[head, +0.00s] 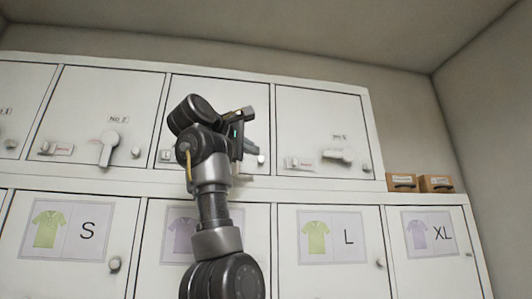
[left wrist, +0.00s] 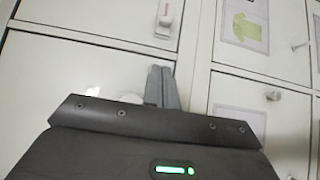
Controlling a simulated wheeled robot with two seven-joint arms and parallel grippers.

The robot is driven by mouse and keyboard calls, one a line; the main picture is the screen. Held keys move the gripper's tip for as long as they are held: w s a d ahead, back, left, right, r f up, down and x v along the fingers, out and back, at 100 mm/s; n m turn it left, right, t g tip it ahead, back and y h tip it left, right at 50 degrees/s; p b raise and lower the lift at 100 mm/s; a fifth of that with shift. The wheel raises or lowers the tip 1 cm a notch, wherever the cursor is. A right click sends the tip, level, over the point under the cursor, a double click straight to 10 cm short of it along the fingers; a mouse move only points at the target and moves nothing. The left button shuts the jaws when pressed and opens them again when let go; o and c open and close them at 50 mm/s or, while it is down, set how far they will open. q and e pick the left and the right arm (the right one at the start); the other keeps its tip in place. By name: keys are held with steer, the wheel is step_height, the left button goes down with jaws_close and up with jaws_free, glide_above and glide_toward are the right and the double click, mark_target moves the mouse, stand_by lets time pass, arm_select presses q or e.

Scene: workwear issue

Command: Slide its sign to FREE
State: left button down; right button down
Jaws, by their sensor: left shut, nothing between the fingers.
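In the head view, my left gripper (head: 240,145) is in front of the lower right part of the third upper locker door (head: 228,88). A small sign with a red mark (left wrist: 165,20) lies past the fingertips on the neighbouring door. In the head view, door No 4's sign (head: 298,163) shows at its lower left; its wording is too blurred to read. My right gripper is not in view.
The No 2 door has a lever (head: 108,148), a sign (head: 62,149) and a knob (head: 136,152). The No 4 door has a lever (head: 338,155). Lower doors carry size cards, such as L (head: 332,237). Small brown boxes (head: 402,182) stand on the ledge at right.

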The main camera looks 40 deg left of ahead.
arm_select(q)
steer(key=p, duration=0.5)
glide_toward(291, 164)
steer(key=w+a, duration=0.2)
steer(key=a, duration=0.1)
steer(key=shift+r, duration=0.35)
steer(key=w+p, duration=0.1)
steer(key=w+d+p, duration=0.1)
steer(key=shift+w+d+f, duration=0.1)
steer(key=shift+w+d, duration=0.1)
steer(key=shift+w, duration=0.15)
steer(key=shift+w+d+f+p, duration=0.15)
steer(key=shift+w+d+p, duration=0.15)
steer(key=shift+w+d, duration=0.15)
steer(key=shift+a, duration=0.1)
